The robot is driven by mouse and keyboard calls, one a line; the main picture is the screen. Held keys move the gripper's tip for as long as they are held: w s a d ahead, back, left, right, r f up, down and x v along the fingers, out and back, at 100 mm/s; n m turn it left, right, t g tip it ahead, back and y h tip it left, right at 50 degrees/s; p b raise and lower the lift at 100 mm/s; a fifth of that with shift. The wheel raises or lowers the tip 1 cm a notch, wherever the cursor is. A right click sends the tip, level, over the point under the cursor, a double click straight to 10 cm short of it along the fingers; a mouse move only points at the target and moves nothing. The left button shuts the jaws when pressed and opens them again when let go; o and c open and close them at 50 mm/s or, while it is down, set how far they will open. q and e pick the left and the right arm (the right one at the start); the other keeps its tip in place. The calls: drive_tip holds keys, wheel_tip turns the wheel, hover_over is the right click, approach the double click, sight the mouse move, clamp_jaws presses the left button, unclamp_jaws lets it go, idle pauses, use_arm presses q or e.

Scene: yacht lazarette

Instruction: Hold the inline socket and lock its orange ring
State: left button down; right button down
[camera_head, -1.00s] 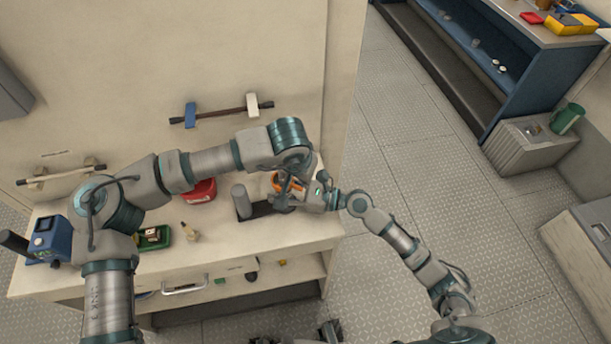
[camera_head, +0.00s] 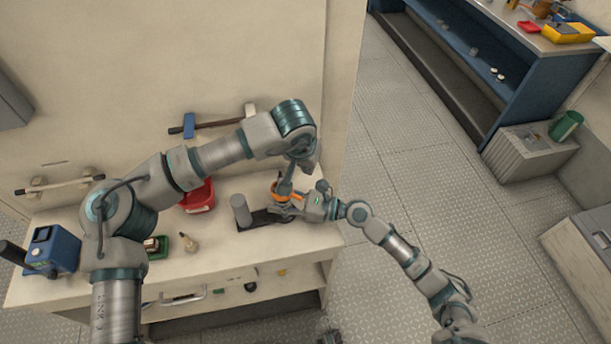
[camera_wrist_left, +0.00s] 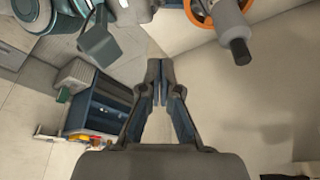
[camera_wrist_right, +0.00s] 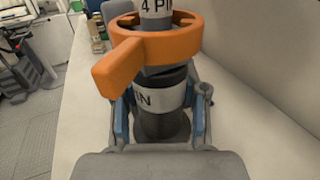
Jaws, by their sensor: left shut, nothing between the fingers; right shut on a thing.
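The inline socket (camera_wrist_right: 160,95) is a dark cylinder with a white band marked "IN". My right gripper (camera_wrist_right: 160,118) is shut on it, a finger on each side. The orange ring (camera_wrist_right: 155,45) sits around the joint above, its lever pointing to the lower left in the right wrist view. A part marked "4 PIN" (camera_wrist_right: 155,8) rises through the ring. In the head view the ring (camera_head: 280,196) shows partly behind my grippers. My left gripper (camera_wrist_left: 160,72) is shut and empty, apart from the ring (camera_wrist_left: 197,12), which shows at the top of the left wrist view.
A grey post (camera_head: 240,208) on a dark base stands left of the socket on the bench (camera_head: 215,240). A red bin (camera_head: 197,195), green tray (camera_head: 188,243) and blue box (camera_head: 52,250) sit farther left. A wall rises behind the bench.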

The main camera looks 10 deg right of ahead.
use_arm(q)
drive_tip(key=v, duration=0.6)
drive_tip(key=shift+a+r, duration=0.25)
drive_tip(key=shift+r, duration=0.1)
use_arm(e)
drive_tip(key=shift+s+f, duration=0.1)
drive_tip(key=shift+f, duration=0.1)
use_arm(q)
drive_tip(key=shift+s, duration=0.15)
use_arm(e)
drive_tip(key=c, duration=0.8)
unclamp_jaws()
drive_tip(key=shift+o, duration=1.3)
drive_tip(key=shift+a, duration=0.1)
drive_tip(key=shift+r, duration=0.1)
